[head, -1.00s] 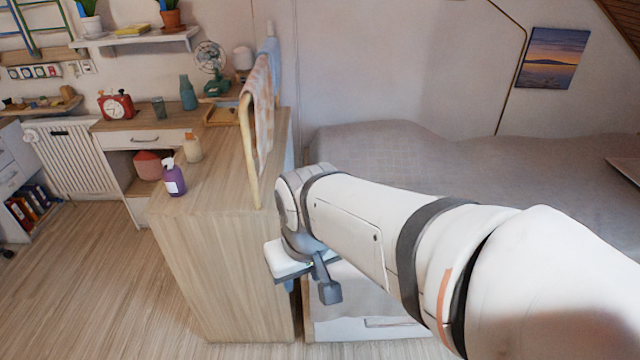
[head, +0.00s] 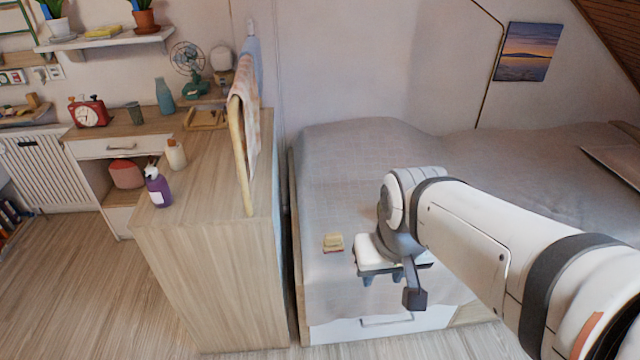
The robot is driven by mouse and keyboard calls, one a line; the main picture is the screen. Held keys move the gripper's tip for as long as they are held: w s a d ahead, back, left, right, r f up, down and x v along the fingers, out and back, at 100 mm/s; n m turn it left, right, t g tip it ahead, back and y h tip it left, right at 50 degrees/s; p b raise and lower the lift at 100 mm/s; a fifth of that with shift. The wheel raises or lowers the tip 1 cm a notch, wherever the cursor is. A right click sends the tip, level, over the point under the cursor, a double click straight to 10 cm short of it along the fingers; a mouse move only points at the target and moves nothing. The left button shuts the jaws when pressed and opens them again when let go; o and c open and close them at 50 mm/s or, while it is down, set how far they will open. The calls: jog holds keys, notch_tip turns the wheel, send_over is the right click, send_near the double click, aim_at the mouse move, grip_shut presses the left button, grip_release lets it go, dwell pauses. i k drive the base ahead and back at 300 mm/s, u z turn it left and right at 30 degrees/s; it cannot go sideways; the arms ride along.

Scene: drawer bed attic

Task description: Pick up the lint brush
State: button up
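A small block-like thing with a cream-yellow top and a reddish lower edge (head: 333,243) lies on the grey bed cover, left of my gripper. It may be the lint brush, but it is too small to tell for sure. My gripper (head: 383,279) hangs over the near part of the bed, just right of this thing and apart from it. Its two short dark fingers point down and look spread apart, with nothing seen between them. The arm hides part of the bed behind it.
The bed (head: 350,170) has a drawer front (head: 385,322) below. A wooden cabinet (head: 205,275) stands left of the bed, with a purple pump bottle (head: 158,190), a cream bottle (head: 176,155) and a towel rack (head: 240,150) on top.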

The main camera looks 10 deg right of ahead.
aim_at(333, 243)
jog(key=u, duration=0.05)
jog(key=i, duration=1)
jog(key=z, duration=0.05)
